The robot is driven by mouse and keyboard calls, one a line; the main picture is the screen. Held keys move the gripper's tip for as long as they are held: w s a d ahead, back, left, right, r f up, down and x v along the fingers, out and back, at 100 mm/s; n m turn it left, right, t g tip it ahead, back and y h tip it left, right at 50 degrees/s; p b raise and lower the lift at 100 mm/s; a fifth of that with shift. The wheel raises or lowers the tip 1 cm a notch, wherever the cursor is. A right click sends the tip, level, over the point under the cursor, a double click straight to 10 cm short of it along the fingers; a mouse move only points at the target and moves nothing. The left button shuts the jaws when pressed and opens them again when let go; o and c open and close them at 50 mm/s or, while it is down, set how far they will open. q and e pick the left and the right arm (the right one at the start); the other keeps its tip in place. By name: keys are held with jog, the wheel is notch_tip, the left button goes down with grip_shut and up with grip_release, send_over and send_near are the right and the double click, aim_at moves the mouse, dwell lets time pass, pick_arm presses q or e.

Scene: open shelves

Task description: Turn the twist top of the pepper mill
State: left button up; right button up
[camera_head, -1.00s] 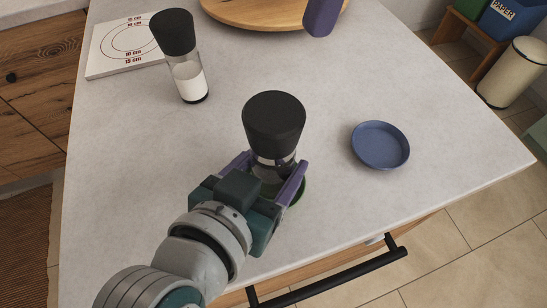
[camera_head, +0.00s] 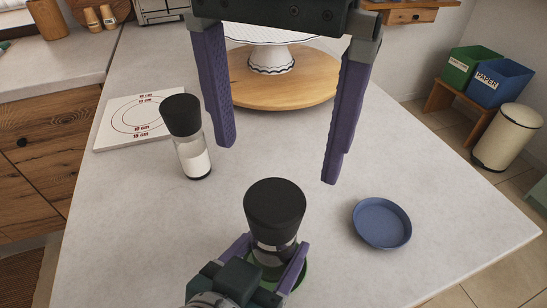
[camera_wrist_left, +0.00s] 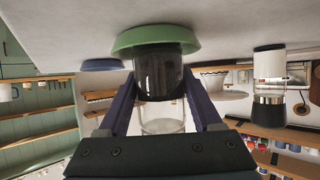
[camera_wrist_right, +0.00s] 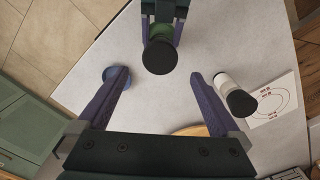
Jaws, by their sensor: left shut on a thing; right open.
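The pepper mill has a wide black twist top (camera_head: 275,208) and a clear body with dark contents (camera_wrist_left: 158,75). It stands upright on a green saucer (camera_head: 300,278), which shows as a green disc (camera_wrist_left: 155,38) in the left wrist view. My left gripper (camera_head: 277,243) is shut on the mill's body below the top; its fingers flank the body in the left wrist view. My right gripper (camera_head: 278,163) is open and empty, fingers pointing down, above the counter and beyond the mill in the head view. The right wrist view shows the black top (camera_wrist_right: 159,57) ahead of its fingertips.
A second mill with white contents (camera_head: 195,162) stands left of the right gripper. A blue dish (camera_head: 382,222) lies right of the pepper mill. A round wooden board (camera_head: 240,92) with a cake stand (camera_head: 271,60) and a white ringed board (camera_head: 135,122) lie farther back on the counter.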

aim_at(275, 198)
notch_tip(275, 198, down, 9)
jog(key=shift+f, duration=0.2)
jog(key=c, duration=1.3)
jog(key=shift+m, duration=0.3)
